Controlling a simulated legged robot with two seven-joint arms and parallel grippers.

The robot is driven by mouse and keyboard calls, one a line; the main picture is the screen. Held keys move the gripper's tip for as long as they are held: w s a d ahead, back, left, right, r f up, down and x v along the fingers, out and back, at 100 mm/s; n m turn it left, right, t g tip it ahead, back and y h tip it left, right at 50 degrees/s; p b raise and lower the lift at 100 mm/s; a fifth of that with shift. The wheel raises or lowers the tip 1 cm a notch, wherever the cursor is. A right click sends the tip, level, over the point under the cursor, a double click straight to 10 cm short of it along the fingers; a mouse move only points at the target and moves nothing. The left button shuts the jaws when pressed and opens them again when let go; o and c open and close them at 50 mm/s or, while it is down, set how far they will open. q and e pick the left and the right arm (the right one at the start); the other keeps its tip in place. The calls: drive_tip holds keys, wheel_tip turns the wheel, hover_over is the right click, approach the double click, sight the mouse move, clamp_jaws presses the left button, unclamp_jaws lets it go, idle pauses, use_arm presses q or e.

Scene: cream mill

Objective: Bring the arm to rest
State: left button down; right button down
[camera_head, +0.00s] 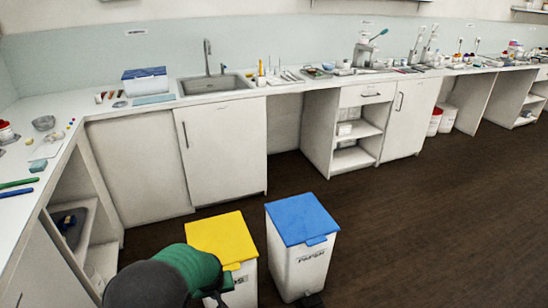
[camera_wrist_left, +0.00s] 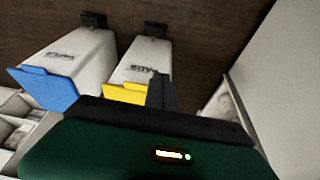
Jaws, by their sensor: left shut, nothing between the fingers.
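My left arm, green and black (camera_head: 185,270), comes in at the bottom of the head view, in front of the yellow-lidded bin (camera_head: 222,232). Its left gripper (camera_head: 222,288) is partly hidden behind the arm and shows dark against the bin's white side. In the left wrist view the dark fingers of the left gripper (camera_wrist_left: 162,92) are together and hold nothing. They overlap the yellow-lidded bin (camera_wrist_left: 140,62) in that picture; I cannot tell whether they touch it. My right gripper is in neither view.
A blue-lidded white bin (camera_head: 300,250) stands right of the yellow one. White counters (camera_head: 100,108) with a sink (camera_head: 215,84) run along the left and back. An open shelf (camera_head: 70,225) is at the left. The dark floor (camera_head: 430,220) is clear to the right.

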use_arm(q)
drive_tip(key=s+a+r+m+h, duration=0.15)
drive_tip(key=s+r, duration=0.25)
drive_tip(key=s, duration=0.6)
drive_tip(key=s+r+m+y, duration=0.15)
drive_tip(key=s+r, duration=0.25)
drive_tip(key=s, duration=0.6)
wheel_tip(320, 180, up, 16)
drive_tip(key=s+g+h+p, duration=0.1)
drive_tip(key=s+p, duration=0.1)
drive_tip(key=p, duration=1.3)
drive_tip(key=shift+d+m+p, duration=0.2)
drive_tip(key=shift+m+p, duration=0.2)
drive_tip(key=shift+w+f, duration=0.1)
drive_tip(key=shift+w, duration=0.05)
